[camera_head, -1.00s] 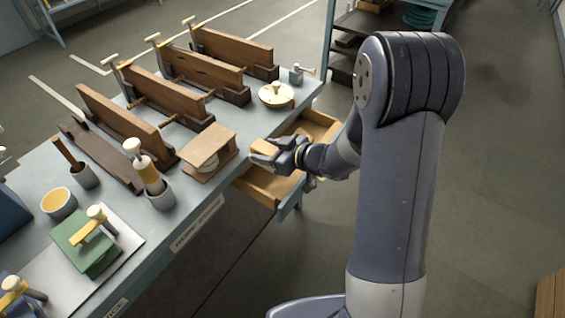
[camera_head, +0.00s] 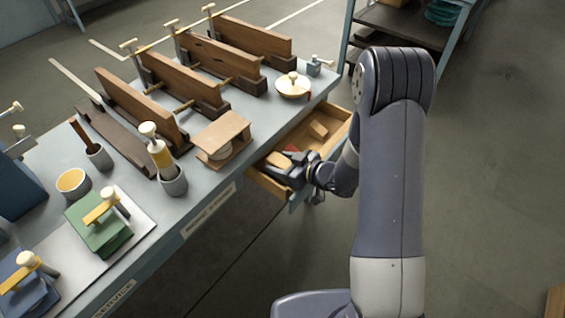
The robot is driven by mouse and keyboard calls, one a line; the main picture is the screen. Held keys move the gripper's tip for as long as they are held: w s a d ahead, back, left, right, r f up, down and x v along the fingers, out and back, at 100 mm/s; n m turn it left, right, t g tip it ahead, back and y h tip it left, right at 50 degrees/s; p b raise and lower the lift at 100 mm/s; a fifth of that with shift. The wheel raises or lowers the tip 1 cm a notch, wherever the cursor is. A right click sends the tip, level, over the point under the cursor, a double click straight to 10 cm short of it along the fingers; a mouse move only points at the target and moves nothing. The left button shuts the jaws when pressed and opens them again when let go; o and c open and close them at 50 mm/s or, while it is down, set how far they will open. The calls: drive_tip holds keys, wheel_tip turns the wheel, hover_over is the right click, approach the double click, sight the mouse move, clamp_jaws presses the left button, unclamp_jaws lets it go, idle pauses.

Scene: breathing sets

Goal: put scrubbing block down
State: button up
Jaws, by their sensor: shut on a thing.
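My gripper (camera_head: 287,168) is at the open wooden drawer (camera_head: 341,129) under the right edge of the workbench. It is shut on a small tan block, the scrubbing block (camera_head: 279,158), whose top shows between the dark jaws. The block is at the drawer's near-left part. The jaws hide its lower side, so I cannot tell whether it touches the drawer floor. Another light wooden block (camera_head: 318,130) lies farther back in the drawer. A small red thing (camera_head: 292,149) shows just behind the held block.
On the bench (camera_head: 215,185), a wooden stand (camera_head: 222,138) is close to the drawer, with a round cream-lidded dish (camera_head: 293,86) behind.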

drive_tip(key=shift+f+b, duration=0.55)
drive_tip(key=shift+s+f, duration=0.1)
drive_tip(key=o, duration=0.7)
drive_tip(key=shift+o, duration=0.6)
drive_tip(key=shift+s+f, duration=0.1)
